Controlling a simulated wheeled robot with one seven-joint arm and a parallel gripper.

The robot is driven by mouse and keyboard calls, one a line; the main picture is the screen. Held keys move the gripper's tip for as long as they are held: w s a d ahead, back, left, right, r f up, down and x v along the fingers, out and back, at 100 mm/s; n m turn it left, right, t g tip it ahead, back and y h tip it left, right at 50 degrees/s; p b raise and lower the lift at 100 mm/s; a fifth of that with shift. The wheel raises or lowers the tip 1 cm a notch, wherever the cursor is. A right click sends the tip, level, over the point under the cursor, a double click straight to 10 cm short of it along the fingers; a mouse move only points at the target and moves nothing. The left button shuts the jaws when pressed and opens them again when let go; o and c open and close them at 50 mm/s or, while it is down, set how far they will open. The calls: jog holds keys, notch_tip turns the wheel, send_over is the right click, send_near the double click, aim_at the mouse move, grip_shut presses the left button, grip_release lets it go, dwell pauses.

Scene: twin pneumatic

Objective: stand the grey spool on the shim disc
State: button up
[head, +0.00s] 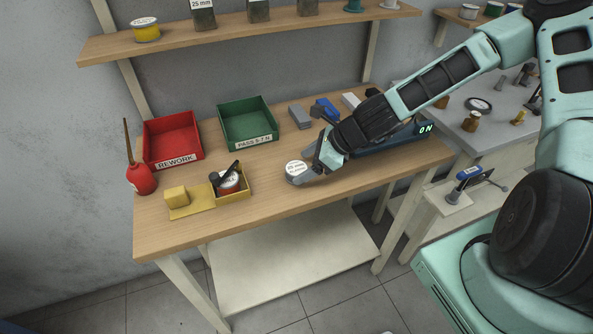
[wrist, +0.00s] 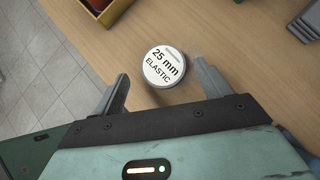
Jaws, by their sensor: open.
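A low round grey piece, apparently the grey spool (head: 296,168), stands near the front edge of the wooden bench. Its white top label reads "25 mm ELASTIC" in the wrist view (wrist: 165,66). My gripper (head: 310,171) is low over the bench, right beside it. In the wrist view my gripper (wrist: 162,84) is open, with one finger to each side of the spool's near part. Gaps show between the fingers and the spool. I cannot make out the shim disc with certainty in either view; nothing is visible under the spool.
A yellow box (head: 246,193) with a red can and black-handled tool stands left of the spool, beside a yellow block (head: 177,196). The red REWORK bin (head: 152,158) and green PASS bin (head: 272,125) stand behind. Bare bench (head: 250,217) lies in front.

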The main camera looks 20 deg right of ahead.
aim_at(296, 168)
jog(key=shift+p+x, duration=0.35)
jog(key=shift+x, duration=1.6)
jog(key=shift+w, duration=0.2)
jog(key=shift+c, duration=0.4)
jog(key=c, duration=1.1)
jog(key=shift+r, duration=0.1)
